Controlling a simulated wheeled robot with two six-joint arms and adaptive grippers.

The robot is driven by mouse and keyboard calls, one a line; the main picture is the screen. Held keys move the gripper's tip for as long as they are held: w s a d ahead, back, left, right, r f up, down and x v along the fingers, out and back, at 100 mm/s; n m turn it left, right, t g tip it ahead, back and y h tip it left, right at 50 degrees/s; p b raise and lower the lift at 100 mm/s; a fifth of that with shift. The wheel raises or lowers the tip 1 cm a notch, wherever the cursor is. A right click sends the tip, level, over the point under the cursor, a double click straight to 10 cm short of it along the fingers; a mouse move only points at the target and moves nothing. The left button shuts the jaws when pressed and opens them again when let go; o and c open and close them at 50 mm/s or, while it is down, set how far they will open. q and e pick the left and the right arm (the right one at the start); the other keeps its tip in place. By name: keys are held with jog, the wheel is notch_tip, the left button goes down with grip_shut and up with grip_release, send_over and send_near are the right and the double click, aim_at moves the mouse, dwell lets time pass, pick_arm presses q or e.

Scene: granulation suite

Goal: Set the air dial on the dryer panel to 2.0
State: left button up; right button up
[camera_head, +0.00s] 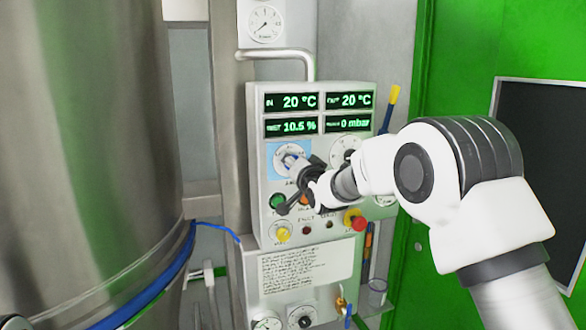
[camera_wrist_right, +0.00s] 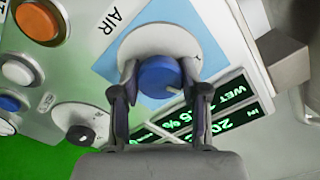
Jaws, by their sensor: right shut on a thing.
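The dryer panel (camera_head: 340,88) is a pale box at the centre of the head view. The air dial is a blue knob (camera_wrist_right: 158,80) on a white round scale (camera_wrist_right: 150,42) with a light blue backing labelled AIR. In the head view the dial (camera_head: 287,158) sits at the panel's left, below the displays, partly hidden by my gripper. My right gripper (camera_wrist_right: 158,72) is shut on the blue knob, one finger on each side. It also shows in the head view (camera_head: 298,166). A white mark shows on the knob, but the scale figures are too small to read. My left gripper is not in view.
A second dial (camera_head: 346,148) is close to the right of the air dial. Displays above read 20 °C, 20 °C, 10.5 % and 0 mbar. A large steel vessel (camera_head: 90,150) stands left.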

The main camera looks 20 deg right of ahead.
jog(key=shift+m+b, duration=0.4)
jog(key=shift+m, duration=1.8)
jog(key=o, duration=1.1)
jog(key=shift+o, duration=0.2)
jog(key=shift+d, duration=0.1)
jog(key=s, duration=1.2)
jog(key=shift+d, duration=0.2)
